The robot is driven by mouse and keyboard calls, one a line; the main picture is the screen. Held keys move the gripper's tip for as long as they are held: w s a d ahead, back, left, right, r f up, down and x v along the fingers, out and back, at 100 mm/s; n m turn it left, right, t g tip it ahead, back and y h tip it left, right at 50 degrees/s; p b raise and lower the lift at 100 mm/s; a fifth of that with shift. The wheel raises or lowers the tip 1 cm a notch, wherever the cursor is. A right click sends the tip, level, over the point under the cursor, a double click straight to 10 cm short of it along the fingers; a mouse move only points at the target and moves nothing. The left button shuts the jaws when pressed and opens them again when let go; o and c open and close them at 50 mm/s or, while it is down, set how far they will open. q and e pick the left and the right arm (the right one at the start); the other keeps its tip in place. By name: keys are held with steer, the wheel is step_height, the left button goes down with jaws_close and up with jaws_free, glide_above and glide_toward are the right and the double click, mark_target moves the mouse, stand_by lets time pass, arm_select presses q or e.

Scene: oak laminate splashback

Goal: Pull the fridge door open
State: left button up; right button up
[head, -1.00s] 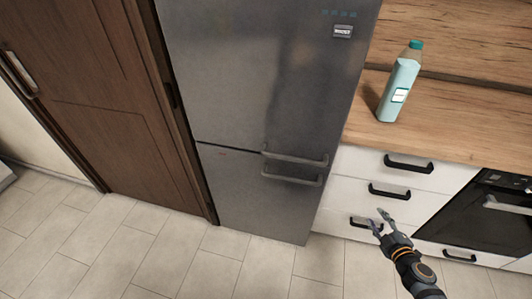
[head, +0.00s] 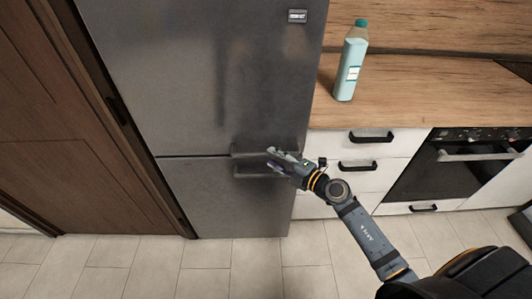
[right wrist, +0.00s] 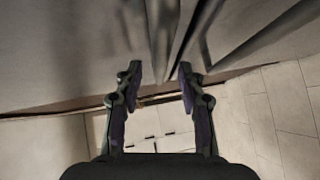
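The grey steel fridge (head: 200,75) stands in the middle of the head view, its upper and lower doors shut. The upper handle (head: 288,144) runs along the bottom of the upper door, and the lower handle (head: 245,174) sits just under it. My right gripper (head: 270,158) is open in front of the handles and hides part of them. In the right wrist view its two fingers (right wrist: 159,75) are apart, with a handle bar (right wrist: 162,32) in line with the gap. I cannot tell whether they touch it. My left gripper is not in view.
A teal bottle (head: 350,65) stands on the wooden counter (head: 430,95), right of the fridge. Below are white drawers with black handles and an oven (head: 445,165). A brown wooden door (head: 50,130) is at left. The tiled floor (head: 235,265) before the fridge is clear.

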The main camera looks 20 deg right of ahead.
mark_target(270, 156)
steer(key=x, duration=0.4)
steer(key=shift+f, duration=0.1)
jaws_close()
stand_by(0.3)
